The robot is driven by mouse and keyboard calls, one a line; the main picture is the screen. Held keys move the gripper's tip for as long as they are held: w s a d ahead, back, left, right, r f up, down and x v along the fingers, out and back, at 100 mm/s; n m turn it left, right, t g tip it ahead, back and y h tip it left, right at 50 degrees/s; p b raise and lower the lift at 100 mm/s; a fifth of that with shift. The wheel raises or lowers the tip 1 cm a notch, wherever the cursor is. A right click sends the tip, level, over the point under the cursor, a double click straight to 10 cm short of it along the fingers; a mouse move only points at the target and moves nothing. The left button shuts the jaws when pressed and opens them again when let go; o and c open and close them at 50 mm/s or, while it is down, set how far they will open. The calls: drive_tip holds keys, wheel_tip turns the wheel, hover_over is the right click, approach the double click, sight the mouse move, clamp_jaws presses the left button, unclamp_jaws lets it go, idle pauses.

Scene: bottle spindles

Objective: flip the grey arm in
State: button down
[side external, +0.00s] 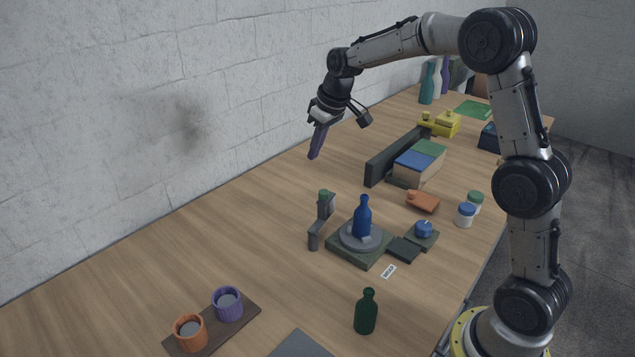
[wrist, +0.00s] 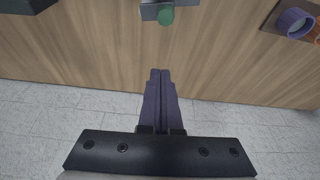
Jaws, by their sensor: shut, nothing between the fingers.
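The grey arm (side external: 321,218) stands beside the left corner of a dark green square base (side external: 345,254). It has a green knob (side external: 324,194) at its upper end. A blue bottle (side external: 362,219) stands upright on a round grey disc (side external: 350,238) on that base. My gripper (side external: 316,157) is shut and empty, well above the table and on the wall side of the grey arm, apart from it. In the wrist view its purple fingers (wrist: 160,72) are pressed together, and the green knob (wrist: 166,17) and part of the grey arm (wrist: 150,12) show at the top edge.
A blue knob (side external: 424,229) on a small base sits right of the bottle. A dark green bottle (side external: 366,312) stands in front. Orange (side external: 190,336) and purple mugs (side external: 228,305) sit on a board at front left. Books (side external: 417,165) and a dark upright panel (side external: 392,158) stand behind.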

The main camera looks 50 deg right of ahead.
sight(324, 190)
drive_tip(key=x, duration=1)
drive_tip(key=shift+s+d, duration=0.1)
drive_tip(key=shift+s, duration=1.9)
drive_tip(key=shift+s+d+m+h, duration=0.15)
drive_tip(key=shift+s+m+h, duration=0.2)
drive_tip(key=shift+m, duration=0.45)
drive_tip(key=shift+s+d+m, duration=0.15)
drive_tip(key=shift+s+m, duration=0.3)
drive_tip(key=shift+m, duration=0.35)
drive_tip(key=shift+s+d+m+h, duration=0.1)
drive_tip(key=shift+s+m+h, duration=0.55)
drive_tip(key=shift+m, duration=0.55)
drive_tip(key=shift+s, duration=1.25)
